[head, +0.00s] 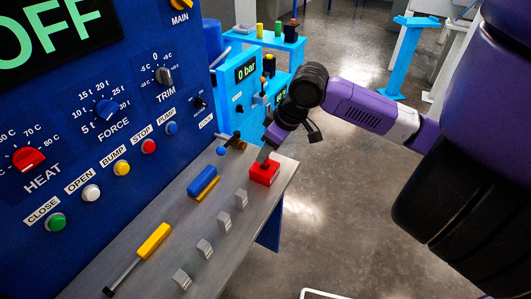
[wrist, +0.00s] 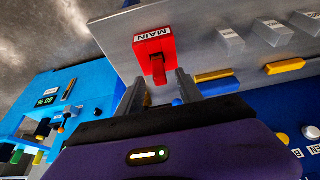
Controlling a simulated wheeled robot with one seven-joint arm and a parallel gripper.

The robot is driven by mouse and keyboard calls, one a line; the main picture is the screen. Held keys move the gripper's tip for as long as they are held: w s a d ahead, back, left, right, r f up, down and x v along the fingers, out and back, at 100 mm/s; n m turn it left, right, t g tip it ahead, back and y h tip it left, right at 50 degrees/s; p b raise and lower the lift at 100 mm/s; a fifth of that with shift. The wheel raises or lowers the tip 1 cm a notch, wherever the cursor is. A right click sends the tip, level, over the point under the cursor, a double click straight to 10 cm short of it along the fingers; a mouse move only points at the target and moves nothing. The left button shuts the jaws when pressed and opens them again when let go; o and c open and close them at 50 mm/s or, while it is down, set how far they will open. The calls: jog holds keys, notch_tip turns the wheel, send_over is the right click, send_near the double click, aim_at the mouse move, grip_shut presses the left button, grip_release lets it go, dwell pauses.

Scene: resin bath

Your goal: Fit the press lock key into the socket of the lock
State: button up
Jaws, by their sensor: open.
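A red block (head: 265,173) stands near the far end of the grey shelf. In the wrist view the red block (wrist: 151,43) bears the label MAIN, and a smaller red piece (wrist: 158,70) sticks out from it towards me; whether this is the press lock key I cannot tell. My gripper (head: 266,156) is at the block. In the wrist view its fingers are apart, one on each side of the red piece, with gaps. The lock is probably the small dark fitting (head: 199,104) at the blue panel's right edge, above a small label; its socket is too small to make out.
The grey shelf (head: 118,268) also bears a yellow-handled tool (head: 152,243), a blue and yellow block (head: 203,182), several grey label blocks (head: 241,199) and a dark handle with a blue ball (head: 234,142). The blue panel (head: 125,205) rises along the shelf. Open floor lies right.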

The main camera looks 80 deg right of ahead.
jog(key=v, duration=0.5)
jog(key=shift+s+r, duration=0.1)
jog(key=shift+r, duration=0.25)
notch_tip(320, 180, up, 12)
jog(key=p, duration=0.9)
dwell(0.3)
